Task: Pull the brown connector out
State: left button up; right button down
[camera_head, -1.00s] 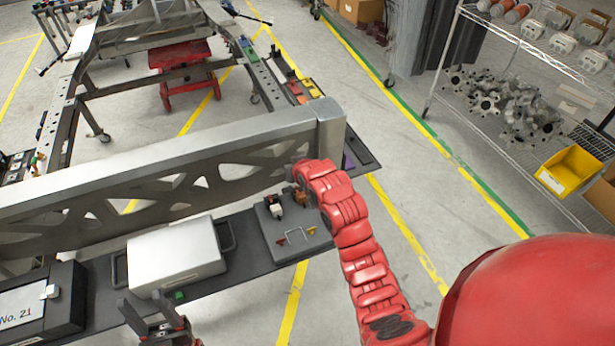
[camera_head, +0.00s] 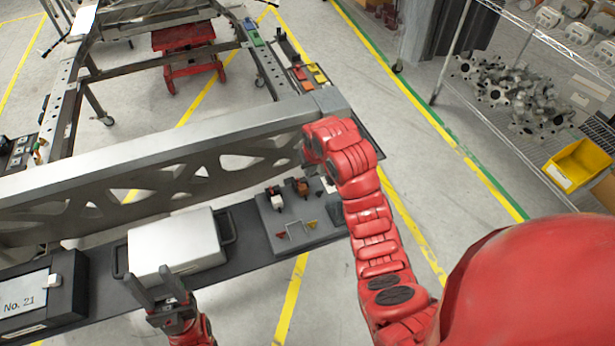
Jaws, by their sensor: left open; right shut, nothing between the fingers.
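The brown connector (camera_head: 301,185) sits upright at the back of a grey board (camera_head: 273,224), beside a white-and-dark connector (camera_head: 276,199). Its lower end is too small to make out. My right gripper (camera_head: 310,155) is up at the end of the beam, above and to the right of the brown connector and apart from it. It is shut and empty, and its fingers are mostly hidden by my red wrist. My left gripper (camera_head: 151,280) is open and empty in front of the silver box, far left of the connectors.
A silver box (camera_head: 180,240) and a black box labelled No. 21 (camera_head: 30,297) stand on the dark shelf left of the board. A thick metal beam (camera_head: 150,160) runs behind them. A wire handle (camera_head: 296,233) stands on the board's front.

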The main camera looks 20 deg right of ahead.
notch_tip(320, 180, down, 3)
jog(key=b, duration=0.2)
jog(key=p, duration=0.3)
send_over(305, 185)
jog(key=s, duration=0.2)
jog(key=x, duration=0.2)
jog(key=s+x, duration=0.1)
jog(key=x, duration=0.1)
jog(key=shift+f, duration=0.25)
jog(key=shift+x, duration=0.95)
